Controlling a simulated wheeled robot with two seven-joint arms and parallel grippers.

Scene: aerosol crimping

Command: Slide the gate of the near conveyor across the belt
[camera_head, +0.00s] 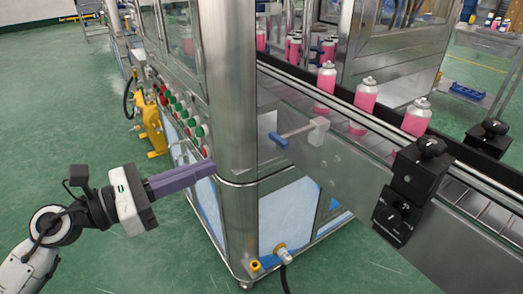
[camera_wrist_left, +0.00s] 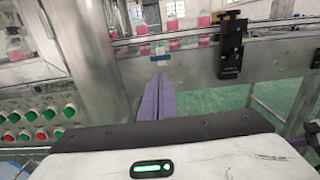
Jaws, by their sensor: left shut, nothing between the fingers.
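The gate of the near conveyor shows in the head view as a thin metal rod (camera_head: 299,130) through a pale block (camera_head: 318,131) on the conveyor's side wall, with a blue handle (camera_head: 278,140) at its outer end. In the left wrist view the blue handle (camera_wrist_left: 158,58) is just beyond the fingertips. The belt (camera_head: 378,142) runs behind the side wall. My left gripper (camera_head: 213,168), with long purple fingers, is shut and empty, left of the steel corner post and apart from the handle. It also shows in the left wrist view (camera_wrist_left: 162,80).
A panel of green and red buttons (camera_head: 182,112) is on the machine's left side. Several pink cans (camera_head: 365,97) stand on the conveyor. A black knobbed bracket (camera_head: 412,188) sits right of the gate.

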